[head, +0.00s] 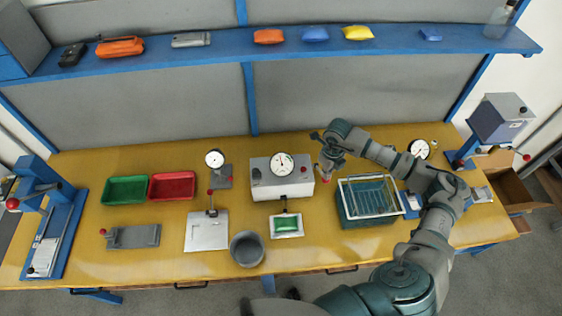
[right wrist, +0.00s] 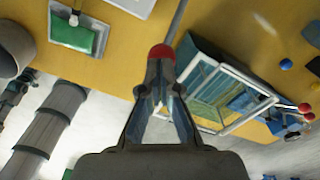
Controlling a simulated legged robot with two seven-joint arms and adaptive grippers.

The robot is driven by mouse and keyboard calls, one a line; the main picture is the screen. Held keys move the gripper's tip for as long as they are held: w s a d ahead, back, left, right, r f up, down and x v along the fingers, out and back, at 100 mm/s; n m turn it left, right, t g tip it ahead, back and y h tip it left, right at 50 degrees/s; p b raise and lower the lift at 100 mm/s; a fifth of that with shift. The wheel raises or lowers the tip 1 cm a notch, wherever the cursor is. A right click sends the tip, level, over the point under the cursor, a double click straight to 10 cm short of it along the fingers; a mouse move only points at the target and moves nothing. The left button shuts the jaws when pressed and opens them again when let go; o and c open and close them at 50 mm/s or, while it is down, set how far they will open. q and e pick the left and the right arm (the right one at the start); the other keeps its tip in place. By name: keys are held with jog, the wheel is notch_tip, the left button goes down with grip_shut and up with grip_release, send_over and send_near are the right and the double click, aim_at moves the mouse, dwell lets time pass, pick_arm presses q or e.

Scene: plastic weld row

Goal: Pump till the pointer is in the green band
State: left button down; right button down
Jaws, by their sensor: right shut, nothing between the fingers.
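A grey box (head: 262,190) with a round white gauge (head: 282,164) stands mid-table. Its dark pointer looks roughly upright; I cannot make out a green band. My right gripper (head: 325,178) is at the box's right side, shut and empty, pointing down. A red knob (right wrist: 161,51) shows right at its fingertips in the right wrist view; whether they touch it I cannot tell. My left gripper is not in view.
A glass-lidded teal bin (head: 345,212) stands close to the right of my gripper. In front of the box lie a green-windowed plate (head: 286,225) and a grey cup (head: 247,249). A smaller gauge (head: 215,158) stands to the left. The front left tabletop is partly clear.

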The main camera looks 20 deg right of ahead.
jog(key=shift+s+a+f+b, duration=0.1)
jog(key=shift+s+f+b, duration=0.15)
jog(key=shift+f, duration=0.25)
jog(key=shift+s+d+f+b, duration=0.1)
jog(key=shift+f+b, duration=0.25)
jog(key=shift+f, duration=0.15)
jog(key=shift+s+a+f+b, duration=0.1)
jog(key=shift+s+f+b, duration=0.15)
jog(key=shift+f, duration=0.25)
jog(key=f, duration=0.1)
jog(key=s+f+b, duration=0.1)
jog(key=f+b, duration=0.1)
jog(key=shift+s+a, duration=0.2)
jog(key=shift+a, duration=0.05)
jog(key=shift+f+b, duration=0.35)
jog(key=shift+b, duration=0.05)
jog(key=shift+f, duration=0.1)
